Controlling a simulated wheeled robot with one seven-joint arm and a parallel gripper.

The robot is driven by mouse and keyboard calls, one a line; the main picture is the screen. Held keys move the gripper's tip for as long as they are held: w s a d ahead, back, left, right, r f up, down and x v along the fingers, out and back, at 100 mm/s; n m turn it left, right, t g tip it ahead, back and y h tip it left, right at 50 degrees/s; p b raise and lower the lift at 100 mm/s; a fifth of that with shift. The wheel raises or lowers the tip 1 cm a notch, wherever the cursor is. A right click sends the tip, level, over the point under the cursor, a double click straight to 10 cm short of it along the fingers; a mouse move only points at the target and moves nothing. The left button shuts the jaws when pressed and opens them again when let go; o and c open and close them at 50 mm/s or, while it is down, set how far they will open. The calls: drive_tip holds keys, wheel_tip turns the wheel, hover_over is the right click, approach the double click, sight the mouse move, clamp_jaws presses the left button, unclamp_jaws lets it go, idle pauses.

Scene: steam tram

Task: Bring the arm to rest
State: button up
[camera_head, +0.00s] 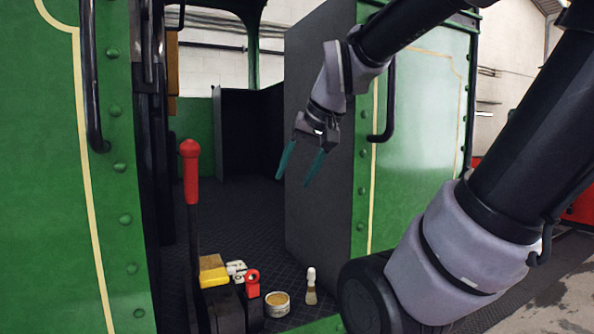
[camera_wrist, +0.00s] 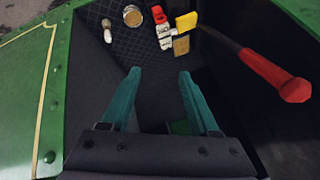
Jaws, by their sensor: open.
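My gripper (camera_head: 300,168) is open, its two teal fingers spread and pointing down, with nothing between them. In the head view it hangs in the cab doorway, in front of the dark grey panel (camera_head: 325,120) and above the floor. The wrist view also shows the gripper (camera_wrist: 160,95) open and empty, over the dark patterned floor (camera_wrist: 150,60). My arm reaches in from the upper right and is bent.
A red-handled lever (camera_head: 190,170) stands upright at the left of the doorway. A yellow block (camera_head: 213,276), a red part (camera_head: 252,283), a round tin (camera_head: 277,303) and a brush (camera_head: 311,288) are low down near the sill. A black handrail (camera_head: 388,100) is close to my arm.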

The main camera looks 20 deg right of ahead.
drive_tip(key=shift+s+a+r+t, duration=0.15)
drive_tip(key=shift+s+a+r, duration=0.05)
drive_tip(key=shift+s, duration=0.4)
drive_tip(key=shift+s+a+r+t, duration=0.15)
drive_tip(key=shift+s+a+r, duration=0.05)
drive_tip(key=shift+s, duration=0.4)
